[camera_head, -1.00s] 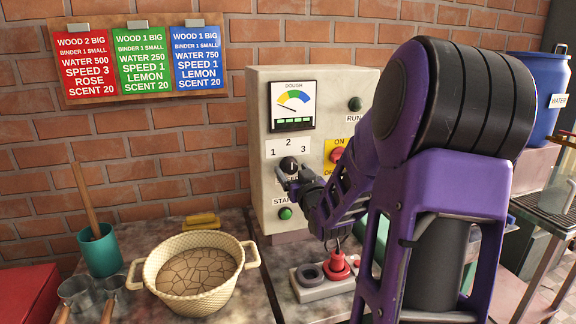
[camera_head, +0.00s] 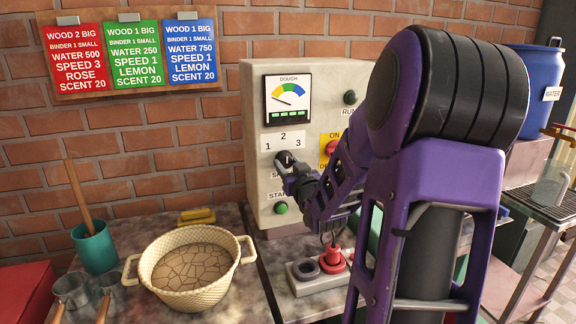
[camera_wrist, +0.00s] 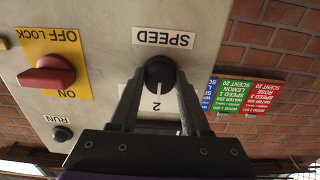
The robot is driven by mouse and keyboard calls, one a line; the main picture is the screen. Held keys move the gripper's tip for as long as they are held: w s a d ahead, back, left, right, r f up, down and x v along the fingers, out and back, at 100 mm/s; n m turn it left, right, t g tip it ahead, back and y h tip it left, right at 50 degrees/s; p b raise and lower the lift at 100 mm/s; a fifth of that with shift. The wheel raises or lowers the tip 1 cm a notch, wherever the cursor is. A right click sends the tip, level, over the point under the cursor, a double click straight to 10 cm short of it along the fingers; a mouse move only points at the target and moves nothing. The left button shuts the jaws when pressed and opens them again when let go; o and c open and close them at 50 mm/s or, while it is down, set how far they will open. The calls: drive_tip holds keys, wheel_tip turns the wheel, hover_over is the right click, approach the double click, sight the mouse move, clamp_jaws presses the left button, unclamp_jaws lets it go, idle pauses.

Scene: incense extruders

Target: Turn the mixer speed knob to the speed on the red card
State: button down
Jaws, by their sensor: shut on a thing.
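The red card (camera_head: 78,58) hangs at the left of the wall board and reads SPEED 3. The black speed knob (camera_wrist: 159,73) is on the pale control panel (camera_head: 252,110), below the number plate (camera_head: 285,141) marked 1, 2 and 3. In the upside-down wrist view, the knob's white line points toward the 2. My gripper (camera_wrist: 158,83) is shut on the knob, with a finger on each side. In the head view, my gripper (camera_head: 287,171) partly covers the knob and the SPEED label.
A green START button (camera_head: 281,208) is below. A basin (camera_head: 190,292) of cracked brown material and a teal cup (camera_head: 98,250) stand on the counter.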

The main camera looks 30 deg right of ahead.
drive_tip(key=shift+m, duration=0.3)
drive_tip(key=m+p, duration=0.1)
drive_tip(key=m, duration=0.3)
drive_tip(key=shift+r, duration=0.1)
drive_tip(key=shift+m+p, duration=0.65)
drive_tip(key=shift+m, duration=1.45)
drive_tip(key=shift+c, duration=1.8)
unclamp_jaws()
drive_tip(key=shift+a, duration=0.1)
